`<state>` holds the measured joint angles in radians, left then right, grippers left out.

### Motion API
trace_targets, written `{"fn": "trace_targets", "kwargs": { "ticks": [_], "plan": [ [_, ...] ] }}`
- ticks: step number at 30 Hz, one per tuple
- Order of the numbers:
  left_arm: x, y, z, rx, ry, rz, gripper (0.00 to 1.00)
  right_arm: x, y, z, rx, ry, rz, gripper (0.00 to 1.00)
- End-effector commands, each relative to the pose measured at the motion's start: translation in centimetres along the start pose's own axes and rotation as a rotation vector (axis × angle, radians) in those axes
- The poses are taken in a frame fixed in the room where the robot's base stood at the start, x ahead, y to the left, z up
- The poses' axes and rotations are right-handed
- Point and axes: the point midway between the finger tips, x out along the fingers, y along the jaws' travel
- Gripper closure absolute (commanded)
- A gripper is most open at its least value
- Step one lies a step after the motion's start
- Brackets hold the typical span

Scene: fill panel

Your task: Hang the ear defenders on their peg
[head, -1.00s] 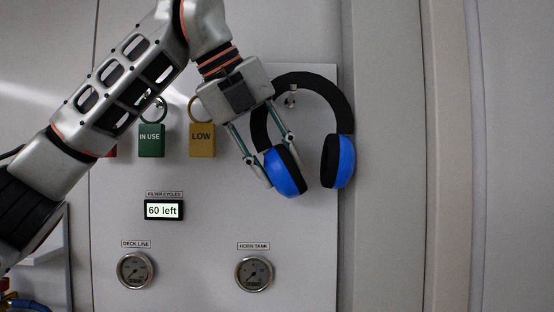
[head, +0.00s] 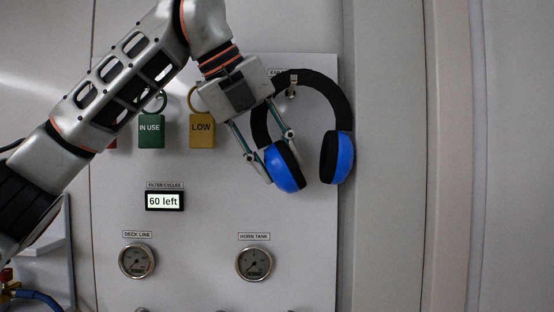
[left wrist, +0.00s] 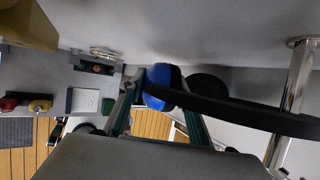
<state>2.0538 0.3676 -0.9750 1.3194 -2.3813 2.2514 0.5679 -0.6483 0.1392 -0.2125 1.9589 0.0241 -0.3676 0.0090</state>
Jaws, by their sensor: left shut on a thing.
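The ear defenders (head: 341,102) have a black headband and two blue cups, and hang upright in front of the right part of the panel. My left gripper (head: 277,160) is shut on them at the left cup. The metal peg (head: 291,93) shows just under the top of the headband, inside its arch. In the left wrist view, the blue cup (left wrist: 157,88) sits between my fingers, and the dark headband crosses the shiny peg (left wrist: 300,75). I cannot tell whether the band rests on the peg. My right gripper is not in view.
A green IN USE tag (head: 151,133) and a yellow LOW tag (head: 202,130) hang to the left. Below are a 60 left display (head: 164,201) and two gauges (head: 136,261) (head: 254,263). A raised vertical frame (head: 445,180) stands right of the panel.

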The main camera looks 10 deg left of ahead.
Motion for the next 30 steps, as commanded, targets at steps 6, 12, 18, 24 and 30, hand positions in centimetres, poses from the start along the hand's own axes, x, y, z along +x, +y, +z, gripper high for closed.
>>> {"fn": "trace_targets", "kwargs": {
  "ticks": [6, 12, 18, 24, 30],
  "plan": [
    [-0.1, 0.0, 0.0, 0.0, -0.001, -0.001, 0.48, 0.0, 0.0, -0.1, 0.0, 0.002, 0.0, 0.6],
    [0.0, 0.0, 0.0, 0.0, 0.001, 0.001, 0.48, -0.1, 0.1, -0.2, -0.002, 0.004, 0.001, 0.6],
    [-1.1, 0.0, 0.1, 0.0, -0.002, 0.0, 0.48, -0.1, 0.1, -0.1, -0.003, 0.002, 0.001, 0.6],
    [-4.1, 0.0, 0.1, -0.001, -0.004, -0.001, 0.48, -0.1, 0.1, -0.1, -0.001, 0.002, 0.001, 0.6],
    [-6.7, 0.0, 0.1, -0.001, -0.003, -0.001, 0.48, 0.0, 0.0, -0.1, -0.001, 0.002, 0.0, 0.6]
  ]
}}
